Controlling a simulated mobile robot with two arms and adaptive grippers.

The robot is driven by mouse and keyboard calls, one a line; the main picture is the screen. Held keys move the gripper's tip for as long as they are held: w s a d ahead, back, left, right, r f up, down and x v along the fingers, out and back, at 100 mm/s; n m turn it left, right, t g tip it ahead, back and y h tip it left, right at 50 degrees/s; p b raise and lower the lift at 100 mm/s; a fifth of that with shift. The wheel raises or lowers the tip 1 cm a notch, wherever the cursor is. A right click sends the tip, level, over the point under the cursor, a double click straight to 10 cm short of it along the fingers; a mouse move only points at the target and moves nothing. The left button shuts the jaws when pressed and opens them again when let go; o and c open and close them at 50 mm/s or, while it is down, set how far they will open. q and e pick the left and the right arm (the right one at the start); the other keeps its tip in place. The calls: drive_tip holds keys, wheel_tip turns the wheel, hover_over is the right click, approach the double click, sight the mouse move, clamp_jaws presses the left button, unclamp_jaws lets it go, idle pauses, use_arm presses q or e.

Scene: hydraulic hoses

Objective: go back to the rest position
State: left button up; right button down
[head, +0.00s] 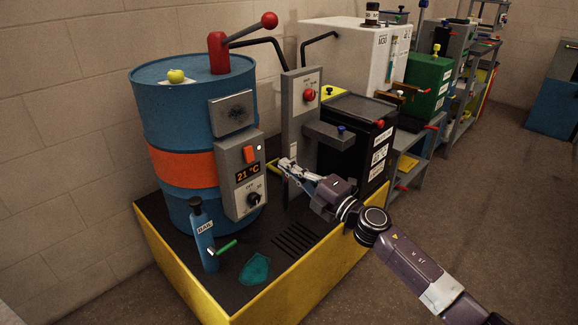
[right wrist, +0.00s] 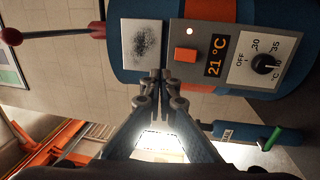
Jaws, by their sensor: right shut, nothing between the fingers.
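My right gripper (head: 287,163) is shut and empty, in front of the blue drum's control panel (head: 241,176) and a little to its right in the head view. The panel shows a lit orange switch (head: 249,154), a "21 °C" display (head: 247,172) and a black dial (head: 254,199). My left gripper is not in view.
The blue drum (head: 165,110) with an orange band stands on a yellow-edged platform (head: 180,270). A blue bottle (head: 203,235) with a green handle stands in front. A grey post (head: 300,130) and black cabinet (head: 345,160) are close behind my gripper. Open floor (head: 480,200) lies to the right.

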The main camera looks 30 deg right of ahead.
drive_tip(key=shift+s, duration=0.15)
idle(0.4)
